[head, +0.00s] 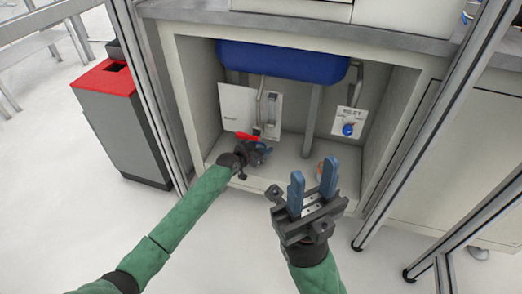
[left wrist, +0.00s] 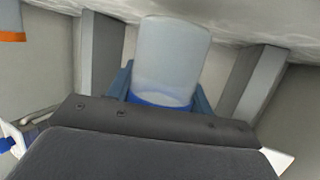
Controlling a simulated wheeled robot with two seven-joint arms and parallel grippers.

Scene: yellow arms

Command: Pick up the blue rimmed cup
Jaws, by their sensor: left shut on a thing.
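The blue rimmed cup (left wrist: 172,52) is pale and translucent. In the left wrist view it sits between the blue fingers of my left gripper (left wrist: 167,92), with its blue rim towards the gripper body. My left gripper (head: 262,150) is shut on it. In the head view the gripper is inside the open cabinet at the left, and I cannot make out the cup there. My right gripper (head: 313,168) is open and empty, in front of the cabinet at the right.
The cabinet (head: 388,135) has a blue basin (head: 280,62) above, pipes, a red handle (head: 246,136) and a blue knob (head: 348,129). An orange-rimmed object (left wrist: 12,36) shows at the left wrist view's upper left. A red-topped bin (head: 125,120) stands left.

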